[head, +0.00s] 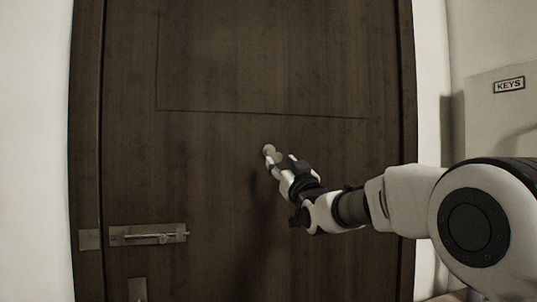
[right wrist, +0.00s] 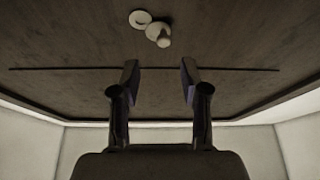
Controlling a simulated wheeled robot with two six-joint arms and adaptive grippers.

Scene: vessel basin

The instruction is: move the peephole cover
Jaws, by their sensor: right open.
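The peephole cover (right wrist: 160,35) is a pale rounded piece with a small knob standing out from the dark wooden door. It overlaps the edge of a pale round peephole plate (right wrist: 140,18), which shows a small centre. In the head view the pale plate (head: 268,149) sits just beyond my right gripper (head: 280,161), which partly hides the cover. In the right wrist view my right gripper (right wrist: 159,70) is open, with nothing between its fingers. The cover lies beyond the fingertips, roughly in line with the gap. My left gripper is not in view.
The dark door (head: 200,70) fills the middle, with a thin groove across it. A metal slide bolt (head: 150,234) is at its lower left, with another metal fitting (head: 137,290) below. A sign reading KEYS (head: 509,86) is at the right. The door around the peephole is clear.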

